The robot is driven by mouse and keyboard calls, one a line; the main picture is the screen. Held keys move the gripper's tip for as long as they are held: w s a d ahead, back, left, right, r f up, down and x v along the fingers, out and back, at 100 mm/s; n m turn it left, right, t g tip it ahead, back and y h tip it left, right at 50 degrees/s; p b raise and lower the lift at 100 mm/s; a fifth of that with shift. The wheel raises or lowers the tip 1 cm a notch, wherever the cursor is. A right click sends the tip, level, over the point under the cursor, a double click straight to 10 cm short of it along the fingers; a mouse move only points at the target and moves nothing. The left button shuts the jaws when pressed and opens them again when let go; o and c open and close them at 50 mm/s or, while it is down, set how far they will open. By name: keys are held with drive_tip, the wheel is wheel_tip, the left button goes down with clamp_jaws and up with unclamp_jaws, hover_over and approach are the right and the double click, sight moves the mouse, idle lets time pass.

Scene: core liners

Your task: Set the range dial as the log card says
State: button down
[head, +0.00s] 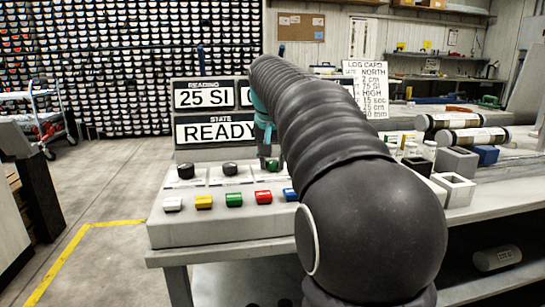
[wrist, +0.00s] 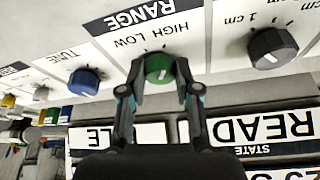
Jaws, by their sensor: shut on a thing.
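The green range dial (wrist: 158,67) sits under the RANGE label with HIGH and LOW marks, upside down in the wrist view. My gripper (wrist: 160,82) has its fingers closed around it from both sides. I cannot tell which mark the dial's pointer faces. In the head view the dial (head: 272,165) shows only partly, beside my arm.
Dark dials (wrist: 272,48) and a blue tune dial (wrist: 84,81) flank the range dial. Coloured buttons (head: 234,199) line the console front. Core tubes (head: 470,137) and small boxes stand to the right.

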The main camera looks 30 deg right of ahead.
idle(0.5)
drive_tip(key=c, duration=0.8)
unclamp_jaws()
drive_tip(key=v, duration=1.2)
drive_tip(key=shift+a, duration=0.1)
